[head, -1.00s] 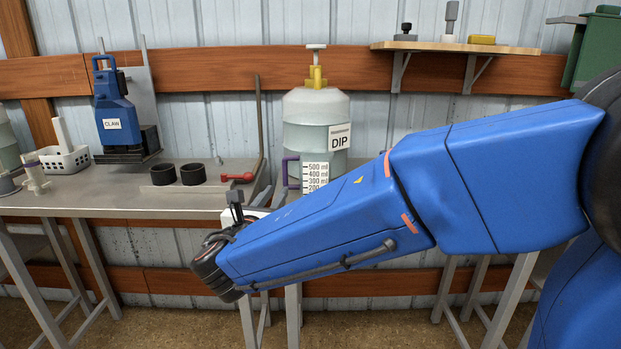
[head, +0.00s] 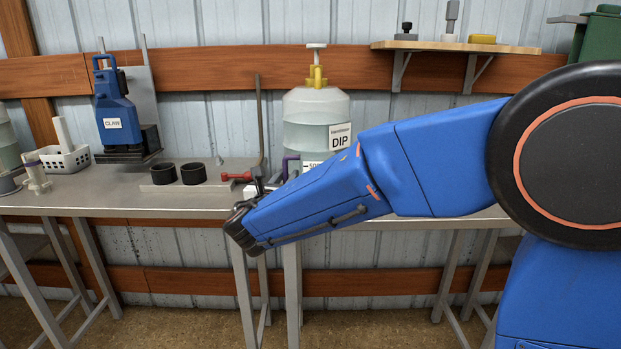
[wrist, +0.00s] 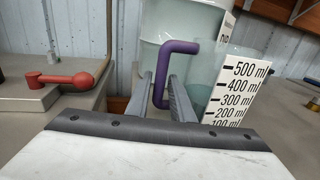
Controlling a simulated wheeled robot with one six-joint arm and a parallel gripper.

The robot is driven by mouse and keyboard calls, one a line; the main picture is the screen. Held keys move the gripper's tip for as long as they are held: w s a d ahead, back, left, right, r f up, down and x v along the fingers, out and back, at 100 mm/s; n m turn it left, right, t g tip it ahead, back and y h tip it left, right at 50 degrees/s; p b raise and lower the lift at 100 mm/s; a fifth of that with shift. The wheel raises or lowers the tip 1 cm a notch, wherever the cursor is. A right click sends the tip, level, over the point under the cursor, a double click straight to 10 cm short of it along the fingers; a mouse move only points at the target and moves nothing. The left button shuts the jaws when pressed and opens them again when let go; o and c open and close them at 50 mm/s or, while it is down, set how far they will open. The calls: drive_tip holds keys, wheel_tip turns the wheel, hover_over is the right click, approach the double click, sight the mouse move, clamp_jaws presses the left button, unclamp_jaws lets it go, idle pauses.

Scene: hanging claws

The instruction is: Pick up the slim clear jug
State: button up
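The slim clear jug (wrist: 238,65) stands on the bench at the right of the wrist view, with a white millilitre scale and a purple handle (wrist: 180,47). In the head view my arm hides most of it; the scale's top (head: 313,166) and part of the handle (head: 291,164) show. My gripper (wrist: 162,78) is open, its two grey fingers pointing forward. In the wrist view the handle's upright part appears between the fingers, with no clear contact. In the head view the fingers are largely hidden.
A large tank labelled DIP (head: 316,108) stands just behind the jug. A red-handled lever (head: 237,177) and two black cups (head: 179,174) are to the left on the bench (head: 110,203).

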drive_tip(key=x, duration=0.3)
drive_tip(key=shift+w, duration=0.15)
clamp_jaws()
drive_tip(key=shift+r, duration=0.1)
wheel_tip(320, 180, up, 9)
drive_tip(key=shift+r, duration=0.25)
idle(0.9)
drive_tip(key=shift+r, duration=0.1)
idle(1.9)
drive_tip(key=shift+c, duration=1.5)
unclamp_jaws()
clamp_jaws()
